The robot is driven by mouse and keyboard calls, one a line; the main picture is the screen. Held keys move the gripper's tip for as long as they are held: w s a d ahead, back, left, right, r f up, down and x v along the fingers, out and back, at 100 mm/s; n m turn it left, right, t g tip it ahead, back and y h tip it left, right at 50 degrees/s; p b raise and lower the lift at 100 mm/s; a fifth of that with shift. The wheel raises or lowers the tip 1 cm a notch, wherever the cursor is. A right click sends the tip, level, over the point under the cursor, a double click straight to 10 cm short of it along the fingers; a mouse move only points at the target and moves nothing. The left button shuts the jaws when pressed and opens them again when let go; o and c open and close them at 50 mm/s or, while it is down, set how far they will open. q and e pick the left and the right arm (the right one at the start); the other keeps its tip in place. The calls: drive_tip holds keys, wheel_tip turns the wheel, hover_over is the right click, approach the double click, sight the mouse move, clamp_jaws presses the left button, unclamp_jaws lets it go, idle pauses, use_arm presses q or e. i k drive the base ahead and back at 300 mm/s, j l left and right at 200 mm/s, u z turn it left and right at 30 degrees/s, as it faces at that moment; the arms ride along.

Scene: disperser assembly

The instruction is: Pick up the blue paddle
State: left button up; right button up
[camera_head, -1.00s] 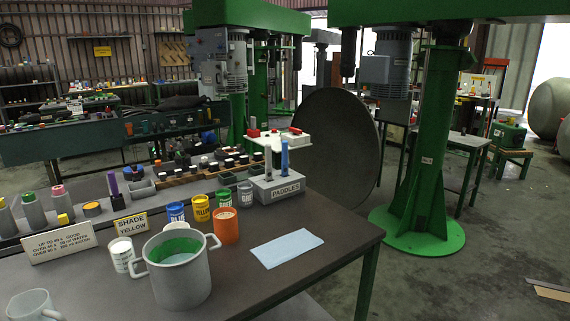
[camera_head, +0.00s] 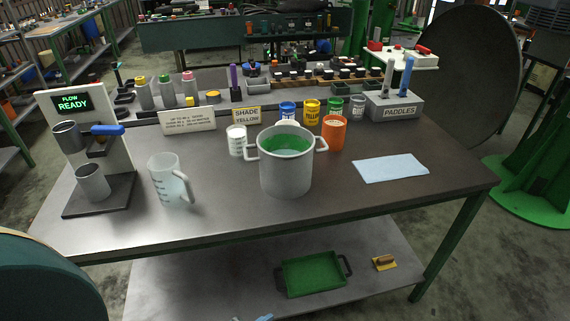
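The blue paddle (camera_head: 407,76) stands upright in the grey holder labelled PADDLES (camera_head: 393,107), at the back right of the table. A grey paddle (camera_head: 388,80) stands beside it on the left, in the same holder. The lower ends of both paddles are hidden inside the holder. Neither of my grippers is in view.
A large pot (camera_head: 285,175) with green contents stands mid-table, with an orange cup (camera_head: 333,134) close behind it. Several paint cans stand left of the holder. A blue cloth (camera_head: 390,169) lies in front of it. A jug (camera_head: 168,182) and flow device (camera_head: 100,165) stand left.

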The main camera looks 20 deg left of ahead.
sight(404, 84)
drive_tip(key=i+l+z, duration=0.65)
drive_tip(key=z, duration=0.2)
drive_tip(key=i+l+z, duration=0.25)
drive_tip(key=i+z, duration=0.15)
drive_tip(key=i+l+z, duration=0.25)
drive_tip(key=i, duration=0.5)
drive_tip(key=i+z, duration=0.2)
drive_tip(key=i, duration=0.55)
drive_tip(key=i+u, duration=0.75)
drive_tip(key=i+l+u, duration=0.35)
drive_tip(key=i, duration=0.15)
drive_tip(key=i+j+u, duration=0.1)
drive_tip(key=u, duration=0.3)
drive_tip(key=i+u, duration=0.5)
drive_tip(key=u, duration=0.3)
drive_tip(key=i+u, duration=0.2)
drive_tip(key=u, duration=0.2)
drive_tip(key=i+u, duration=0.25)
drive_tip(key=u, duration=0.2)
drive_tip(key=i+l+u, duration=0.2)
drive_tip(key=u, duration=0.3)
drive_tip(key=i+l+u, duration=0.25)
drive_tip(key=u, duration=0.2)
drive_tip(key=i+l+u, duration=0.4)
drive_tip(key=l+u, duration=0.2)
drive_tip(key=i+l+u, duration=0.15)
drive_tip(key=l+u, duration=0.15)
